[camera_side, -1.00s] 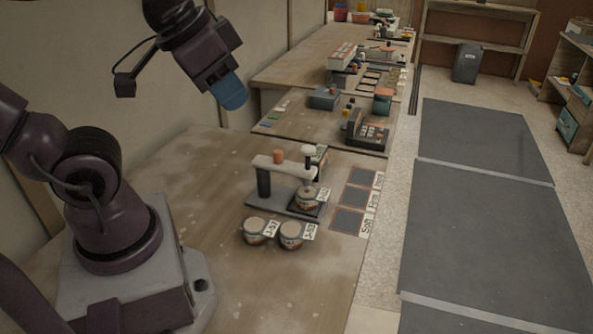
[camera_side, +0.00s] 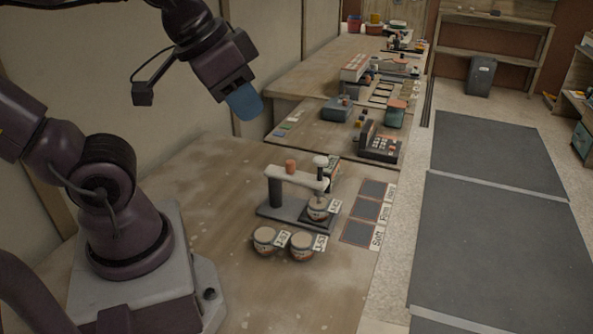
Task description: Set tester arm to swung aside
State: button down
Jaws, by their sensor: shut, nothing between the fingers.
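The tester stands on the near table, with a dark grey base (camera_side: 268,211), a dark upright post (camera_side: 275,191) and a pale tester arm (camera_side: 300,180) topped by an orange knob (camera_side: 291,166). The arm reaches right from the post. Its free end carries a white-topped plunger (camera_side: 320,161) over a tagged jar (camera_side: 316,213) on the base. Whether the plunger touches the jar is too small to tell. My gripper (camera_side: 246,104) is shut and empty, with blue fingers, well above and to the upper left of the tester.
Two tagged jars (camera_side: 265,239) (camera_side: 302,246) stand in front of the tester. A dark keypad device (camera_side: 380,147) and a blue-grey box (camera_side: 337,110) stand behind. The table left of the tester is clear.

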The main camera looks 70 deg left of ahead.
jog(key=c, duration=1.3)
grip_release()
jog(key=shift+a+f, duration=0.2)
jog(key=o, duration=0.3)
jog(key=w+a+f+n+g, duration=0.1)
jog(key=a, duration=0.1)
jog(key=w+a+f+n+g, duration=0.1)
jog(key=w, duration=0.1)
jog(key=w+a+f+n+g, duration=0.1)
jog(key=w+a+f, duration=0.1)
jog(key=shift+a, duration=0.3)
jog(key=shift+o, duration=0.2)
jog(key=n+g, duration=0.3)
jog(key=n, duration=0.5)
send_near(290, 161)
notch_tip(290, 161, down, 10)
jog(key=shift+s+f, duration=0.15)
jog(key=shift+f, duration=0.1)
grip_shut()
